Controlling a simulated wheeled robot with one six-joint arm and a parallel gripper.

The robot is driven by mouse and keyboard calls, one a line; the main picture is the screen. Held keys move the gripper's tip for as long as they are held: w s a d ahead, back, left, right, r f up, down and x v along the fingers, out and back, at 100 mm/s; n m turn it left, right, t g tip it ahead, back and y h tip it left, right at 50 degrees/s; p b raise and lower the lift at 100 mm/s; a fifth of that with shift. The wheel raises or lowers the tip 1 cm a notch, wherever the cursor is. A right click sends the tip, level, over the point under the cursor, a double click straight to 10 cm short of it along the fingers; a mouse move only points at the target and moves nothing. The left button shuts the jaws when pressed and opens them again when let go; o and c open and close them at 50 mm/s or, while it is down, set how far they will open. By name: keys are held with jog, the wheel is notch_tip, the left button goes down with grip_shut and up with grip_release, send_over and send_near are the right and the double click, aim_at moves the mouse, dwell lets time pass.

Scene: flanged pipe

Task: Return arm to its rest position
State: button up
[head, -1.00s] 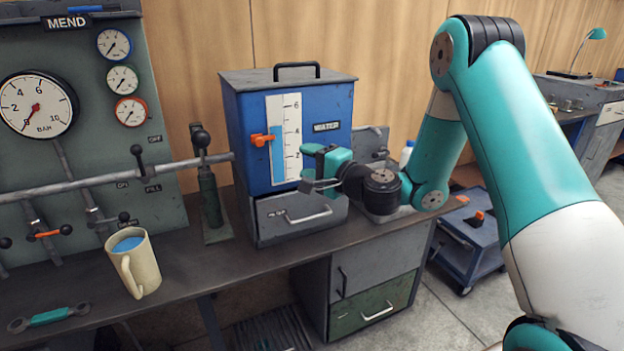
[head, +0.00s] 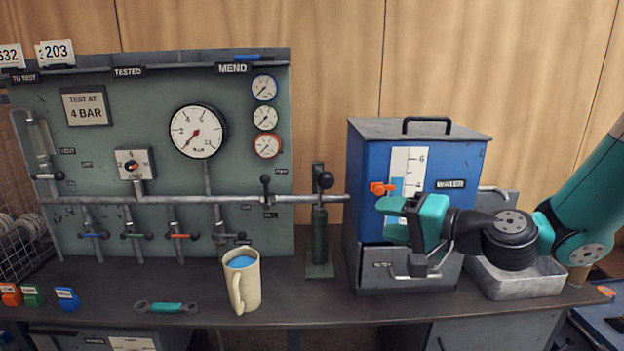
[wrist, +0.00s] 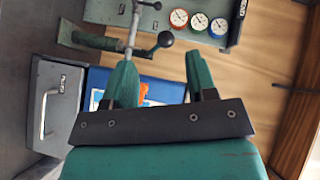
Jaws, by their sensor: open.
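My gripper (head: 390,221) is in front of the blue water tank (head: 368,175) in the head view, level with the lower part of its gauge. Its two teal fingers are apart with nothing between them; they also show in the wrist view (wrist: 163,82). My arm reaches in from the right and hides part of the tank's front. The wrist view shows the tank and its drawer sideways behind the fingers. I cannot tell the exact gap between gripper and tank.
A cream mug (head: 246,285) with blue liquid stands on the bench, left of the tank. A spanner (head: 165,307) lies farther left. A hand pump (head: 320,230) stands beside the tank. A metal tray (head: 520,278) sits below my wrist. The test panel (head: 100,110) stands behind.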

jog(key=s+a+r+n+g+h+p, duration=0.1)
jog(key=s+a+r+n+g, duration=0.15)
jog(key=s+n+g, duration=0.4)
jog(key=s+a+r+n+g+h+p, duration=0.2)
jog(key=s+a+n, duration=0.15)
jog(key=s, duration=0.65)
jog(key=s+d+n+g+h+p, duration=0.1)
jog(key=s+d+h, duration=0.3)
jog(key=s, duration=0.6)
jog(key=shift+s+d+r+n+g+h, duration=0.3)
jog(key=shift+d+n+g, duration=0.2)
jog(key=shift+d+g, duration=0.2)
